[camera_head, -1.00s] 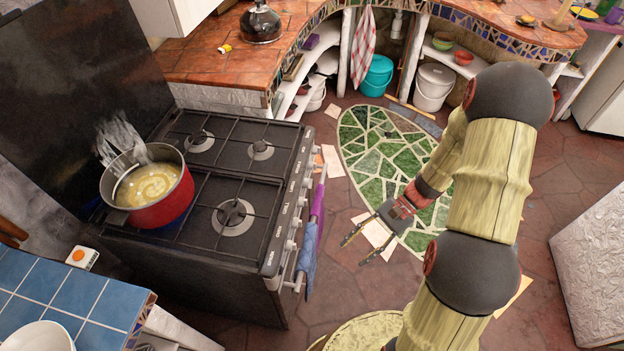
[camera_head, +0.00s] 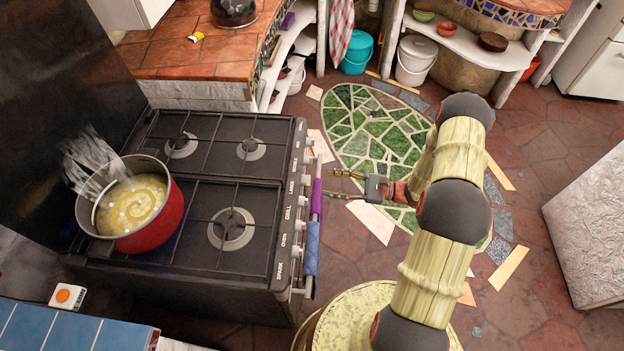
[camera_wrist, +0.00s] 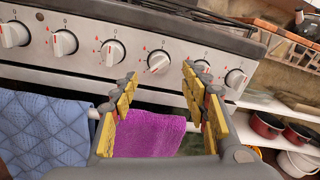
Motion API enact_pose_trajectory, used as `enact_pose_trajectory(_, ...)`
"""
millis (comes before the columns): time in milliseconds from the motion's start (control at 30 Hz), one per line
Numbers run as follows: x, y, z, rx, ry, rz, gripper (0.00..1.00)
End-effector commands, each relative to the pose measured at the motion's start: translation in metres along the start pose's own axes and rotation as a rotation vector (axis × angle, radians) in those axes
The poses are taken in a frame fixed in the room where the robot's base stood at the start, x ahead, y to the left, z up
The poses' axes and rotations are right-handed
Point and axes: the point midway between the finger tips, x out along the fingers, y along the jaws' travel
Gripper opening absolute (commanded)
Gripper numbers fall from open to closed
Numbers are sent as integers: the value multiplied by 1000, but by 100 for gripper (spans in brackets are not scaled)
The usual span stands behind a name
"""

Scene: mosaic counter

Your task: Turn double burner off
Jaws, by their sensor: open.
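The stove (camera_head: 262,178) stands at the left with a row of white knobs along its front panel. In the wrist view, one knob (camera_wrist: 158,62) has its pointer turned diagonally, while knobs to its left point about straight up. Another knob (camera_wrist: 203,67) is partly hidden behind the right finger. The right-end knob (camera_wrist: 235,77) shows fully. My gripper (camera_head: 329,184) is open and empty, pointing at the stove front. In the wrist view, my gripper (camera_wrist: 160,78) frames the turned knob between its fingertips, apart from it. I cannot tell which label belongs to that knob.
A red pot (camera_head: 158,228) with yellow liquid stands steaming on a burner. A purple towel (camera_wrist: 150,134) and a blue towel (camera_wrist: 42,135) hang on the rail below the knobs. A blue-tiled counter (camera_head: 70,331) is at lower left. The floor mosaic (camera_head: 375,130) is clear.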

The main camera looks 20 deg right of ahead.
Motion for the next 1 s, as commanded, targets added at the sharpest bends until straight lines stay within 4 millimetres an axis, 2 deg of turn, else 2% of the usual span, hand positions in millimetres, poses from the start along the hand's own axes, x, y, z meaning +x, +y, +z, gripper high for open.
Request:
enact_pose_trajectory(200,35,2,-2,0,0,6,46)
enact_pose_trajectory(400,59,2,-1,0,1,6,46)
enact_pose_trajectory(800,67,1,0,0,2,4,46)
enact_pose_trajectory(1000,66,1,0,0,2,4,34)
